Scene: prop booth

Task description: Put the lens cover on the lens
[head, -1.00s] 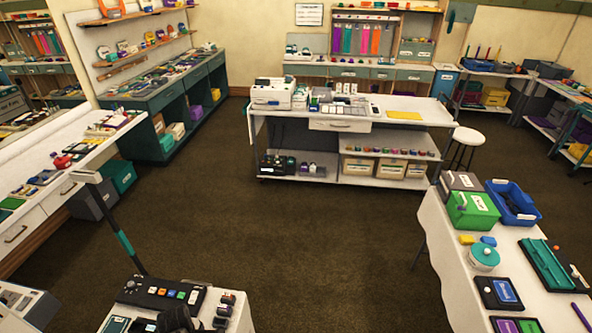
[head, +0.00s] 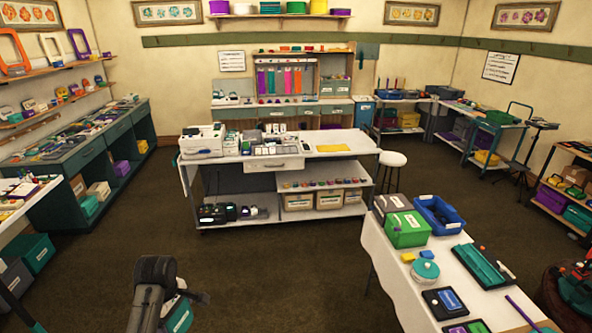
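I cannot make out a lens or a lens cover in the head view; many props are too small to tell. Several dark box-like items (head: 212,214) sit on the low shelf of the middle table, and I cannot tell what they are. A grey jointed shape with a dark projecting part (head: 153,284) rises at the bottom, left of centre; it looks like part of my arm.
A middle table (head: 340,138) carries a white machine (head: 202,140). A white-covered table (head: 390,267) at right holds a blue bin (head: 440,216) and a green box (head: 406,229). A stool (head: 392,160) stands between them. Brown floor (head: 260,270) is open in front.

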